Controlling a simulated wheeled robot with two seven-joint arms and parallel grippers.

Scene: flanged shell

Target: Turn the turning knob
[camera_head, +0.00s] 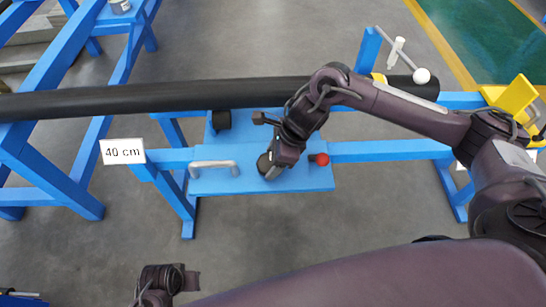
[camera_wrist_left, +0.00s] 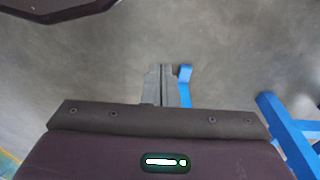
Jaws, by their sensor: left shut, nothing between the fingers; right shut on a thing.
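My right gripper (camera_head: 269,165) reaches down onto the blue panel (camera_head: 225,182) in the head view. It is shut on a dark knob (camera_head: 264,168) near the middle of the panel. The knob is mostly hidden by the gripper, so its turn angle cannot be told. My left gripper (camera_wrist_left: 167,72) shows in the left wrist view, its grey fingers shut and empty above the grey floor, away from the panel.
The panel has a grey handle (camera_head: 213,166) at left and a red knob (camera_head: 322,159) at right. A long black pipe (camera_head: 150,98) runs behind it on blue stands. A "40 cm" sign (camera_head: 122,151) is at left. The floor in front of the panel is clear.

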